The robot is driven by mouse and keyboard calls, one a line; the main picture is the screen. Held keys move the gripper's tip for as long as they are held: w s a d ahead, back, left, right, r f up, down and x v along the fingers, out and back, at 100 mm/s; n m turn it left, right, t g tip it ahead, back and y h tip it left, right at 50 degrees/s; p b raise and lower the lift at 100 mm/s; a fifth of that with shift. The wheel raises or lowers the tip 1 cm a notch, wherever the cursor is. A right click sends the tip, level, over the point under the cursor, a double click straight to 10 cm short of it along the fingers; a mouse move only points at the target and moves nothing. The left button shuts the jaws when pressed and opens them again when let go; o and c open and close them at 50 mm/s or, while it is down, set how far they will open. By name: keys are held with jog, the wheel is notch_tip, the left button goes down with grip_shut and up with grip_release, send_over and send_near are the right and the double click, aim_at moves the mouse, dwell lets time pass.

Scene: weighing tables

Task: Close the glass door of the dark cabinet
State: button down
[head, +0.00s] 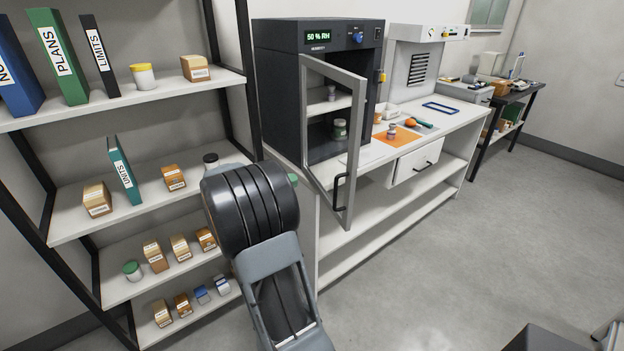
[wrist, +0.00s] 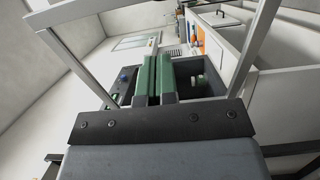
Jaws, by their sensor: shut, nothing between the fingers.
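The dark cabinet (head: 277,85) stands on the white bench with its glass door (head: 358,150) swung wide open towards me. The door's grey frame has a black bar handle (head: 340,193) low on its free edge. In the wrist view the door frame (wrist: 254,62) surrounds the view of my gripper (wrist: 159,58), whose green fingers are shut together and empty. The cabinet (wrist: 205,68) shows behind the fingers. In the head view my arm hides most of the gripper, left of the door. I cannot tell whether the fingers touch the glass.
Small jars (head: 340,128) stand inside the cabinet. An orange mat (head: 396,137) with a small jar lies on the bench (head: 385,152) to the right. A shelf unit (head: 75,113) with binders and boxes stands close on the left.

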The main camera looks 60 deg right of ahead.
aim_at(343, 169)
jog(key=p+x, duration=0.2)
jog(key=x, duration=1)
jog(key=shift+d+r+p, duration=0.1)
jog(key=shift+p, duration=0.25)
jog(key=shift+s+d, duration=0.35)
jog(key=shift+d, duration=0.1)
